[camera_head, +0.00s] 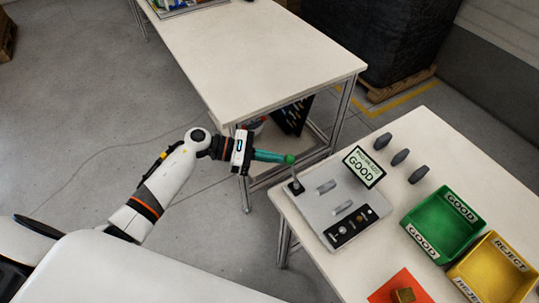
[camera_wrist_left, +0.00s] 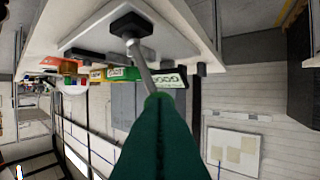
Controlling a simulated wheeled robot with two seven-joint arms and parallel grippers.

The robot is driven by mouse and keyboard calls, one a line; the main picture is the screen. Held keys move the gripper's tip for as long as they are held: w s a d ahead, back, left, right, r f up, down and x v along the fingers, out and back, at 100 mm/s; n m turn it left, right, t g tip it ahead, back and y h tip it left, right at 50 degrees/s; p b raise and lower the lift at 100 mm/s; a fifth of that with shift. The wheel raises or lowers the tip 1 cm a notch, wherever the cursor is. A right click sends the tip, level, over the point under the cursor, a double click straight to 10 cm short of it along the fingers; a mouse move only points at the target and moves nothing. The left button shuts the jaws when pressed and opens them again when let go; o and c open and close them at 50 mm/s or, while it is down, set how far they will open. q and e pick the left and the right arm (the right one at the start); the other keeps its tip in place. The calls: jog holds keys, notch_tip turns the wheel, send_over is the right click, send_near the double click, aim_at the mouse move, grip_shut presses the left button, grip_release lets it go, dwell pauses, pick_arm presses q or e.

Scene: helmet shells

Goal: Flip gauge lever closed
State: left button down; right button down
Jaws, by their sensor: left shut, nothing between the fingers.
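The gauge (camera_head: 338,208) is a flat grey plate on the right table, with a sign reading GOOD (camera_head: 363,168) at its back. Its lever (camera_head: 293,175) stands nearly upright at the plate's left corner, on a black base, with a green knob (camera_head: 290,159) on top. My left gripper (camera_head: 284,157) is shut, its teal fingers reaching in from the left to the knob; whether they touch I cannot tell. In the left wrist view the lever (camera_wrist_left: 143,66) runs from its black base down to the knob, just beyond my green fingers (camera_wrist_left: 158,112). My right gripper is out of view.
A green bin (camera_head: 440,222) marked GOOD and a yellow bin (camera_head: 490,272) marked REJECT stand right of the gauge. Several dark grey parts (camera_head: 400,157) lie behind it. An orange mat (camera_head: 384,292) lies in front. A second white table (camera_head: 250,55) stands behind my arm.

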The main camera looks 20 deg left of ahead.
pick_arm(q)
jog(key=shift+s+d+r+y, duration=0.15)
jog(key=shift+d+r+y, duration=0.05)
jog(key=shift+y, duration=0.1)
